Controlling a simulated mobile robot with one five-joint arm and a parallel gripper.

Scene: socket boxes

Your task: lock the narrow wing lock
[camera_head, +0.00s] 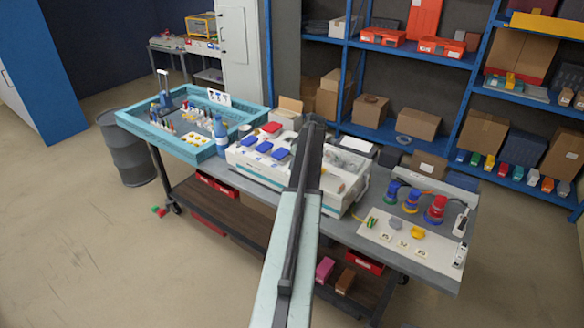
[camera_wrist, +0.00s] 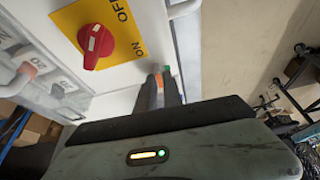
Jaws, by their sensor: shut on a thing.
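The wrist view shows a white box face (camera_wrist: 120,98) with a yellow plate marked OFF and ON. A red rotary knob (camera_wrist: 96,46) sits on that plate. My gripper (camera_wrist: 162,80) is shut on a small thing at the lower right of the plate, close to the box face. Only a bit of green and orange (camera_wrist: 167,69) shows at the fingertips. The fingers hide the rest, so I cannot tell its shape or turn. In the head view my arm reaches over the white box (camera_head: 257,170) and hides my gripper. I cannot make out a narrow wing lock clearly.
Blue and red lidded compartments lie on the white box. A teal-rimmed tray (camera_head: 180,153) stands left of it, with a blue bottle (camera_head: 220,135) between. To the right are blue and red round connectors (camera_head: 436,208) and a white mat (camera_head: 385,243). Shelves stand behind.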

